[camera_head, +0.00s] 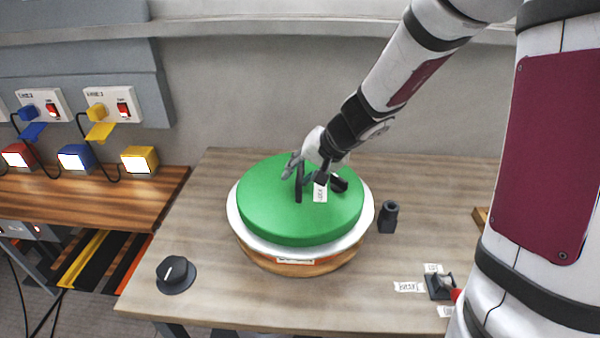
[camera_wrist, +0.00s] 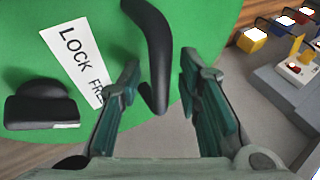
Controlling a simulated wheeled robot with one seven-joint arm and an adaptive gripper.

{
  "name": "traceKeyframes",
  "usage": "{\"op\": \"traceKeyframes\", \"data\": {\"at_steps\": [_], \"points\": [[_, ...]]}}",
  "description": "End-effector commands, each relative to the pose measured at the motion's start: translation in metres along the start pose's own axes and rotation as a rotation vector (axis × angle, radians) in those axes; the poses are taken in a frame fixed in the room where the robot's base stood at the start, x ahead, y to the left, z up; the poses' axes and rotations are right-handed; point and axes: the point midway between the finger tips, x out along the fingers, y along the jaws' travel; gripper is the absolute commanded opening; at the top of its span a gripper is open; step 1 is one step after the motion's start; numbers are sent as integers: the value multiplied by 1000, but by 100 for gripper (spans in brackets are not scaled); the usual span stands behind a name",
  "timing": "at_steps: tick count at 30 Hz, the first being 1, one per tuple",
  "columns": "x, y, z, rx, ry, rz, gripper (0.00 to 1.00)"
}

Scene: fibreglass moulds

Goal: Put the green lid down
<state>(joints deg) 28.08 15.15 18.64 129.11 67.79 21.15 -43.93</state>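The green lid (camera_head: 270,205) is round and lies flat over a white round mould (camera_head: 244,237) on a wooden base (camera_head: 285,266). I cannot tell whether a small gap separates lid and mould. A black curved handle (camera_head: 299,183) stands on the lid; it also shows in the wrist view (camera_wrist: 155,40). My gripper (camera_head: 308,170) is over the lid at this handle. In the wrist view its fingers (camera_wrist: 162,88) stand apart on either side of the handle, with gaps visible. A label reading "LOCK FRE…" (camera_wrist: 75,55) and a black knob (camera_wrist: 42,105) are beside the handle.
A black dial (camera_head: 176,274) is at the table's front left, and a small black cylinder (camera_head: 388,216) stands right of the mould. A labelled black switch (camera_head: 438,286) is at front right. Lit coloured boxes (camera_head: 76,158) line the left bench.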

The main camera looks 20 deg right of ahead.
Motion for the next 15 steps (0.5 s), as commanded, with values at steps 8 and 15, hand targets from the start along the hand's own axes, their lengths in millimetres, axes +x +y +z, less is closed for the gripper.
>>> {"op": "traceKeyframes", "data": {"at_steps": [8, 15], "points": [[-20, -2, -1, -2, 3, -1, 32], [-70, -2, -1, -1, 5, 0, 32]]}}
